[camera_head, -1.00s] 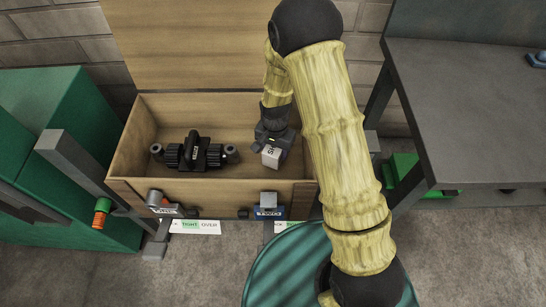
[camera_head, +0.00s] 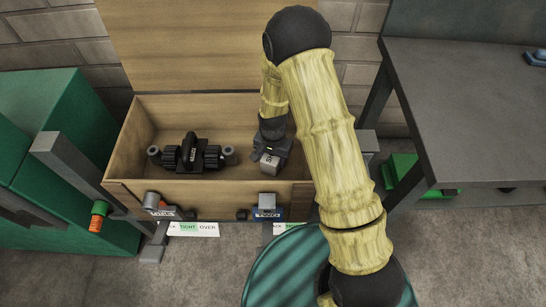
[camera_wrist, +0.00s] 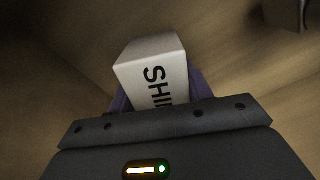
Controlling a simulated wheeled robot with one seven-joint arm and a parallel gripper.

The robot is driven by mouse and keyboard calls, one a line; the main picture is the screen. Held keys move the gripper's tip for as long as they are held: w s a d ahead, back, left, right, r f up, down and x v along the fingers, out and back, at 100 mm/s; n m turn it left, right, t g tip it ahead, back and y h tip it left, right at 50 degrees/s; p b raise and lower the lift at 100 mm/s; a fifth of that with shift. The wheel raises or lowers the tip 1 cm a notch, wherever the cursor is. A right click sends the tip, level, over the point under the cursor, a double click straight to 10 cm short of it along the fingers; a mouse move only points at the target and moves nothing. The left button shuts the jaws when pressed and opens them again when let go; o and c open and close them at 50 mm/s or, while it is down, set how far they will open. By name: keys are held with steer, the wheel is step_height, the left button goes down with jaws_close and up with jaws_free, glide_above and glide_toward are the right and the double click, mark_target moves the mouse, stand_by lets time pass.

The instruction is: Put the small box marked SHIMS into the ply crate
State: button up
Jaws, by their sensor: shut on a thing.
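The ply crate (camera_head: 240,186) stands open against the brick wall, its lid (camera_head: 180,50) raised at the back. My gripper (camera_head: 271,164) is inside the crate's outline, toward its right side, pointing down. It is shut on the small white SHIMS box (camera_head: 269,158). In the wrist view the SHIMS box (camera_wrist: 155,72) sits tilted between the jaws, with the letters "SHI" showing and the rest hidden by the gripper. Blurred wood surrounds it. I cannot tell whether the box touches the crate floor.
A black device with round ends (camera_head: 190,155) lies in the crate's left half. Two clamps, one marked TWO (camera_head: 267,210), are at the crate's front. A green cabinet (camera_head: 50,150) stands left; a grey bench (camera_head: 470,110) stands right.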

steer(key=o, duration=1.2)
step_height(320, 180, up, 12)
steer(key=p, duration=0.2)
steer(key=shift+r+p, duration=0.15)
steer(key=shift+p, duration=0.15)
